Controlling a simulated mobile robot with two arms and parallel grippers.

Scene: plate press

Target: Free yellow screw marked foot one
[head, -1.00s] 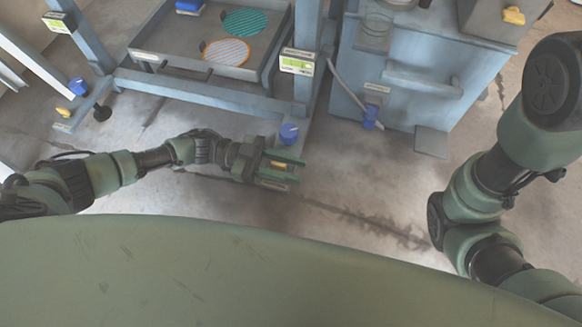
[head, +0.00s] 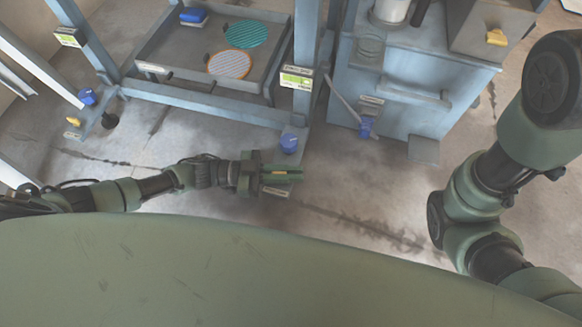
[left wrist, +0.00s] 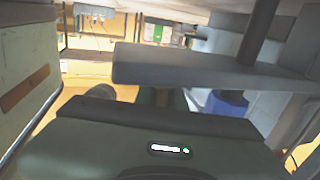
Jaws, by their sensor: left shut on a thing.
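My left gripper (head: 282,174) is beside the front foot of the frame's right post in the head view. Its jaws are closed around a small yellow piece, likely the yellow screw (head: 280,172), of which only a thin strip shows between the green fingers. A small label plate (head: 277,191) sits just below the fingers; its text is too small to read. A blue knob (head: 289,143) stands just behind the gripper. In the left wrist view a grey bar (left wrist: 200,70) crosses in front of the gripper and hides the grip. My right gripper is out of view.
Another yellow screw (head: 73,121) and blue knob (head: 88,97) are on the frame's left foot. A tray (head: 190,83) with round discs sits in the frame. A blue-grey cabinet (head: 440,75) stands at right. Open floor lies below the gripper.

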